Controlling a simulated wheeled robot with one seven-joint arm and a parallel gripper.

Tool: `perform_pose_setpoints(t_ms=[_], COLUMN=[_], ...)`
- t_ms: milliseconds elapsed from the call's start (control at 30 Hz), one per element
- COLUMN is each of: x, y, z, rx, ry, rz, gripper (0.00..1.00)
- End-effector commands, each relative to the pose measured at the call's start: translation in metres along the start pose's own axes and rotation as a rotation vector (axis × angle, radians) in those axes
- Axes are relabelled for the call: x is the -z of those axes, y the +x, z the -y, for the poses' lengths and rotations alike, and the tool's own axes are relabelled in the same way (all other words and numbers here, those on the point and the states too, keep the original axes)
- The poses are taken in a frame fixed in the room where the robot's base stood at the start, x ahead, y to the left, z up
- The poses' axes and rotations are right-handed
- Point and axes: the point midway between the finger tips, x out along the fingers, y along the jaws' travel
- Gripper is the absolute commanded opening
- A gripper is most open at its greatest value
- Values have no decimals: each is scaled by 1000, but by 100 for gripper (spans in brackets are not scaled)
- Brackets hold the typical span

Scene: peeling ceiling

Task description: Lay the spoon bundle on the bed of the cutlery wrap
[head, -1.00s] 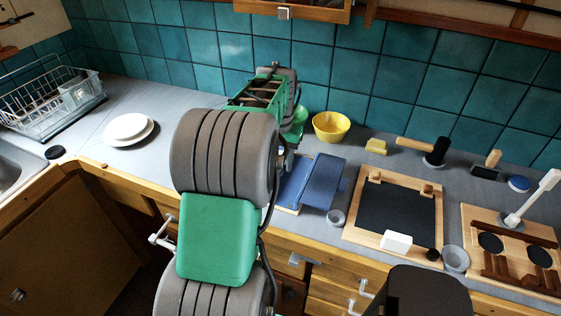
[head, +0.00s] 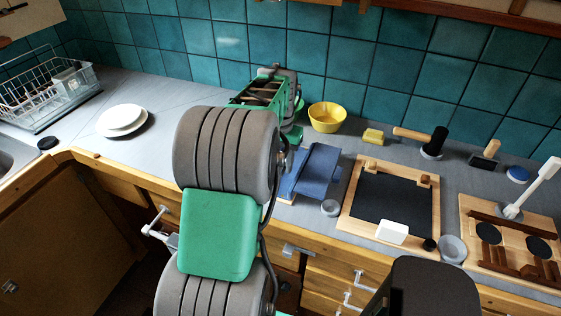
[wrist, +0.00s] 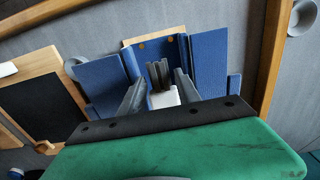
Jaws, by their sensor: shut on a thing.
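The cutlery wrap (head: 316,168) is blue, on the counter right of my arm in the head view, partly hidden by the arm. In the wrist view the wrap (wrist: 208,62) has raised side panels left and right of a central bed. My gripper (wrist: 158,92) is over that bed, its two grey fingers shut on the spoon bundle (wrist: 158,73). The bundle shows as dark grey strips beside a white piece. I cannot tell whether it touches the bed. In the head view my arm hides the fingers and bundle.
A wood-framed black board (head: 390,208) lies right of the wrap, with a small grey cup (head: 330,208) between. A yellow bowl (head: 327,117) stands behind. Stacked white plates (head: 121,119) and a dish rack (head: 43,92) are at left.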

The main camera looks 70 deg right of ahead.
Motion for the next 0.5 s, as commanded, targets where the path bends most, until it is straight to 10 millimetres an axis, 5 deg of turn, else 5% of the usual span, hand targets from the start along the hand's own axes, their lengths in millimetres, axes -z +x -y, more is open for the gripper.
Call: perform_pose_setpoints(t_ms=[500], x=[0], y=[18], z=[0], rx=[0], ry=[-1], rz=[0], gripper=[0])
